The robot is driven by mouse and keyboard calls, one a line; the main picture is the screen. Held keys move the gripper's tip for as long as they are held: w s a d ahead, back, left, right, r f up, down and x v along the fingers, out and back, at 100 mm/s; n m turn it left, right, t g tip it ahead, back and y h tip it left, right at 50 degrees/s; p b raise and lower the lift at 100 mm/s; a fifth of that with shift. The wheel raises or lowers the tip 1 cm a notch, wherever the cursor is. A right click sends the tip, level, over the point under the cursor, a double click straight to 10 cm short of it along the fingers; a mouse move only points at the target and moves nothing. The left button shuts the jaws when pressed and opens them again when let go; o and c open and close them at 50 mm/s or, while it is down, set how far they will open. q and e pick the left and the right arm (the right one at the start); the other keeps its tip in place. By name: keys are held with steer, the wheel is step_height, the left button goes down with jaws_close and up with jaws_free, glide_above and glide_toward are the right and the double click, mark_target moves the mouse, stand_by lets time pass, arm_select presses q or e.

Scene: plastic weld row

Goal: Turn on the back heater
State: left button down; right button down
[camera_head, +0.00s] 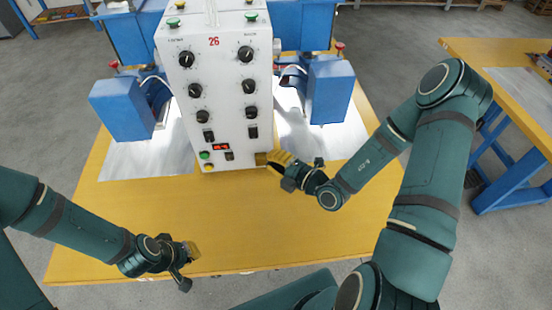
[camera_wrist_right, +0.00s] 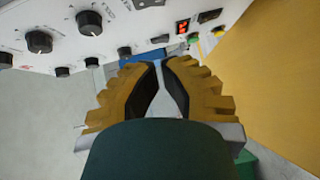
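The white control panel (camera_head: 215,90), marked 26, stands on the yellow table with two columns of black knobs. Two black switches, a left one (camera_head: 208,136) and a right one (camera_head: 253,132), sit below the knobs; the labels are too small to read. A lit red display (camera_head: 221,147) is below them and also shows in the wrist view (camera_wrist_right: 183,27). My right gripper (camera_head: 262,158) is at the panel's lower right edge, its yellow fingers (camera_wrist_right: 160,66) nearly together and empty; contact is unclear. My left gripper (camera_head: 196,250) is low over the table's front, its fingers hard to make out.
A green button (camera_head: 204,155), a yellow button (camera_head: 208,167) and a small black switch (camera_head: 230,156) sit at the panel's bottom. Blue machine blocks, left (camera_head: 122,108) and right (camera_head: 331,92), flank the panel. The yellow table (camera_head: 130,215) is clear in front.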

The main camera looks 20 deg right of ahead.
mark_target(253, 134)
arm_select(q)
steer(key=shift+f, duration=0.35)
arm_select(e)
steer(key=shift+w+a+f, duration=0.2)
steer(key=shift+w+a, duration=0.15)
steer(key=shift+w, duration=1.25)
steer(key=shift+w+a+f, duration=0.15)
steer(key=shift+w+a, duration=0.25)
steer(key=shift+w, duration=1.2)
steer(key=shift+w+a+f, duration=0.2)
steer(key=shift+w+a, duration=0.15)
steer(key=shift+w, duration=1.25)
arm_select(q)
steer(key=shift+b, duration=0.3)
